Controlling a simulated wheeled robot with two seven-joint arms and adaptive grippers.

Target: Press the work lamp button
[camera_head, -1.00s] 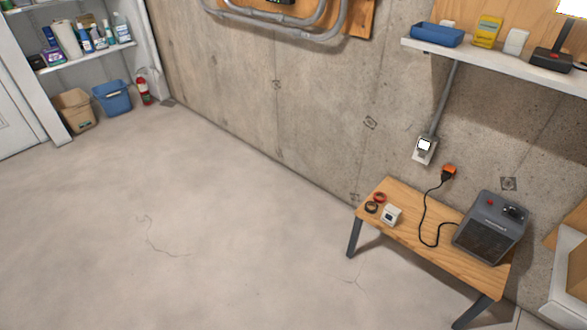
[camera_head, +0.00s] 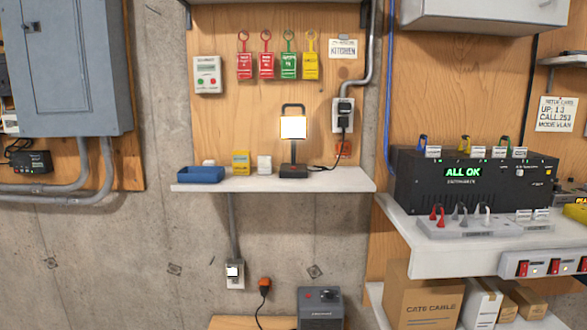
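The work lamp (camera_head: 293,128) stands upright on a white wall shelf (camera_head: 240,184). It has a bright, lit-looking square head, a dark frame and a dark base (camera_head: 293,171). A black cord runs right from the base toward a wall outlet (camera_head: 343,115). A button on the lamp is too small to make out. Neither of my grippers is in view.
A blue tray (camera_head: 200,174), a yellow box (camera_head: 241,162) and small white boxes sit left of the lamp. Colored tags hang behind it. A black unit reading "ALL OK" (camera_head: 465,180) stands at right. A heater (camera_head: 320,307) is below.

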